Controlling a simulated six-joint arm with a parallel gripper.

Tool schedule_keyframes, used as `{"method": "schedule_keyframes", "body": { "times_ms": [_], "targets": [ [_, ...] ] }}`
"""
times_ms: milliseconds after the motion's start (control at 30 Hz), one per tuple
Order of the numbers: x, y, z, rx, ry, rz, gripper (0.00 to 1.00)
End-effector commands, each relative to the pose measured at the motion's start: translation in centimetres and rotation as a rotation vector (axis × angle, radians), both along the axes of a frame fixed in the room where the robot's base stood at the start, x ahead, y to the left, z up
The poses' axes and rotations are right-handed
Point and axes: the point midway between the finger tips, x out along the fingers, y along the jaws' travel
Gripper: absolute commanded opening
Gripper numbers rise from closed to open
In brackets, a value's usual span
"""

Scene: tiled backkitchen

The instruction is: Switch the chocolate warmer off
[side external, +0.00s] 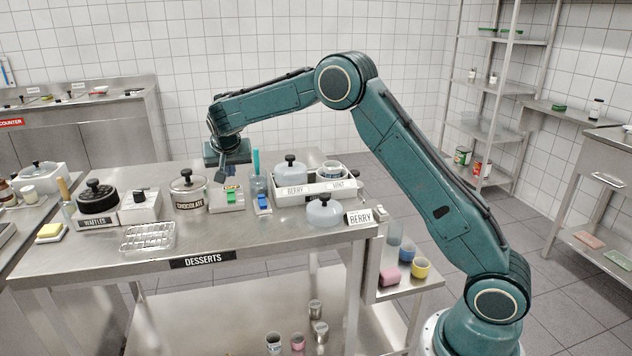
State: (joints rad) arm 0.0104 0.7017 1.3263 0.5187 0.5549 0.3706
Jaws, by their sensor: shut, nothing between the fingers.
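The chocolate warmer (189,193) is a steel pot with a dark-knobbed lid and a CHOCOLATE label, standing on the dessert table. Right beside it is a pale control box (227,205) with a green switch (231,196). I cannot tell which way the switch is tipped. A smaller pale unit with a blue switch (263,202) stands just right of that box. My gripper (221,179) is shut and empty, pointing down over the back of the control box. The view does not settle whether its tips touch the box.
A waffle maker (97,196) and a knobbed box (140,207) stand to the left, with a wire rack (148,237) in front.

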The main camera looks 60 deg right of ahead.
Motion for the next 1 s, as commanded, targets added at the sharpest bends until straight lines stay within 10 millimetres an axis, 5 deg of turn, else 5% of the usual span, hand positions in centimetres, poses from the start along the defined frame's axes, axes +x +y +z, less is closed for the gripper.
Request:
{"method": "schedule_keyframes", "body": {
  "times_ms": [300, 1000],
  "targets": [
    [-2.0, 2.0, 2.1, 0.000, 0.000, -0.001, 0.00],
    [-3.0, 2.5, 3.2, 0.005, 0.002, 0.012, 0.00]
  ]
}}
